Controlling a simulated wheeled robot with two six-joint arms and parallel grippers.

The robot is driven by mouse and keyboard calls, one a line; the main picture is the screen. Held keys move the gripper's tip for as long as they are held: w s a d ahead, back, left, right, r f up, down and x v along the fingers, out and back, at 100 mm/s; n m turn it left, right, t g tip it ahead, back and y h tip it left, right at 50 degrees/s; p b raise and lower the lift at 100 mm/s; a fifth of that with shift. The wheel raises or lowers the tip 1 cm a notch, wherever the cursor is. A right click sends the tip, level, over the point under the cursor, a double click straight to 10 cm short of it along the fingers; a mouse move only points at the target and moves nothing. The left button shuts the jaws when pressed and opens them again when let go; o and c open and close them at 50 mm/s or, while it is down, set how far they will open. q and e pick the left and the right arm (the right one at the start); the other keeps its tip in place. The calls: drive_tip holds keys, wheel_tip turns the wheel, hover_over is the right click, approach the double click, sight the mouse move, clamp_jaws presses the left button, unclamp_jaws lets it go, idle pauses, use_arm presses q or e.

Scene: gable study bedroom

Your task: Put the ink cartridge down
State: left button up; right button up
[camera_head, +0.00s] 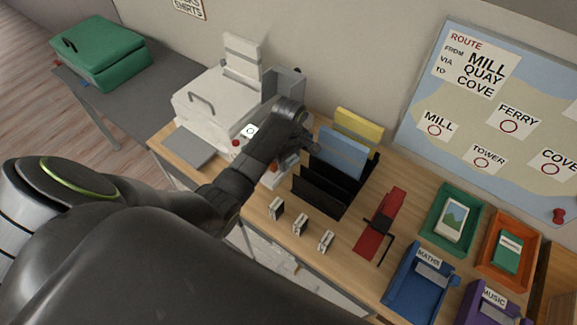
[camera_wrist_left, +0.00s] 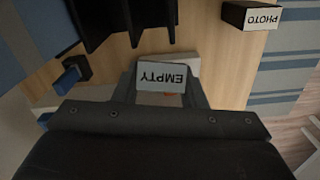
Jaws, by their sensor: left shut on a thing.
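My left gripper (camera_head: 297,142) is above the desk between the white printer and the black file rack. In the left wrist view my left gripper (camera_wrist_left: 163,98) is shut on an ink cartridge (camera_wrist_left: 162,77) with a white label reading EMPTY, upside down in that view. The head view does not clearly show the held cartridge, as the gripper and arm cover that spot. Three small cartridges stand apart in a row on the desk: one (camera_head: 276,209), another (camera_head: 300,224) and a third (camera_head: 326,241). My right gripper is not in view.
The white printer (camera_head: 215,98) stands left of the gripper. The black file rack (camera_head: 318,190) with blue and yellow folders is close on its right. A red stapler-like tool (camera_head: 381,224), a green tray (camera_head: 432,226) and an orange tray (camera_head: 493,262) lie farther right. A PHOTO-labelled box (camera_wrist_left: 250,17) shows in the wrist view.

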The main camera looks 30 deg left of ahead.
sight(289, 167)
use_arm(q)
drive_tip(key=shift+f+p, duration=0.65)
drive_tip(key=shift+f, duration=1.2)
drive_tip(key=shift+f, duration=0.1)
drive_tip(key=shift+f, duration=0.15)
drive_tip(key=o, duration=1.1)
drive_tip(key=shift+c, duration=0.2)
